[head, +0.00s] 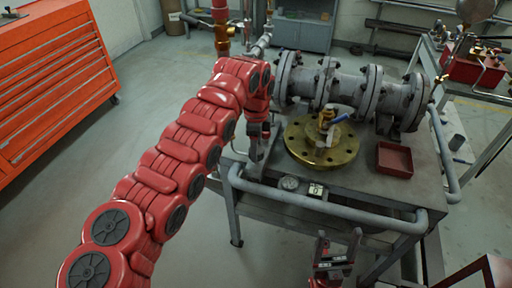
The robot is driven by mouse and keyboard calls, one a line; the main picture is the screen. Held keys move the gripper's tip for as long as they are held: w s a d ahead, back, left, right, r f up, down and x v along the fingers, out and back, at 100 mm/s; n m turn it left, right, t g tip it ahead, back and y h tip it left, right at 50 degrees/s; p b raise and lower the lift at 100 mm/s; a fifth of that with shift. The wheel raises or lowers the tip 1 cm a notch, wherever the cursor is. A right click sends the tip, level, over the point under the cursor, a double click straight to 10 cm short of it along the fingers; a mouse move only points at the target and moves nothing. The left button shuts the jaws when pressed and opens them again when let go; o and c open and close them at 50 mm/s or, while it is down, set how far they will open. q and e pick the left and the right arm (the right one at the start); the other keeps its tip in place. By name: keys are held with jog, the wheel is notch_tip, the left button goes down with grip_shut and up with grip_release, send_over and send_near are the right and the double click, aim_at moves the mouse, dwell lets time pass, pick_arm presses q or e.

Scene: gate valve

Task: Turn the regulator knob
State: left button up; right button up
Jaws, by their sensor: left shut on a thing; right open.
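My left gripper (259,150) is at the end of the red arm, at the left edge of the grey cart, left of the brass flange. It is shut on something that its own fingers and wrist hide. I cannot make out the regulator knob clearly. A brass valve with a blue handle (340,120) stands upright on the round brass flange (300,146). A small round gauge (289,183) sits at the cart's front edge. My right gripper (338,247) is open and empty, low in front of the cart, apart from everything on it.
A grey flanged pipe assembly (345,88) lies along the back of the cart (350,178). A red tray (394,159) is at right. A tubular rail (320,206) runs along the front. An orange tool cabinet (55,80) stands left, with open floor between.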

pick_arm(q)
jog(key=o, duration=1.4)
jog(key=shift+c, duration=0.2)
notch_tip(320, 180, up, 9)
jog(key=shift+d+r, duration=0.1)
jog(key=shift+r, duration=0.05)
notch_tip(320, 180, up, 8)
jog(key=p, duration=0.5)
jog(key=shift+r, duration=0.1)
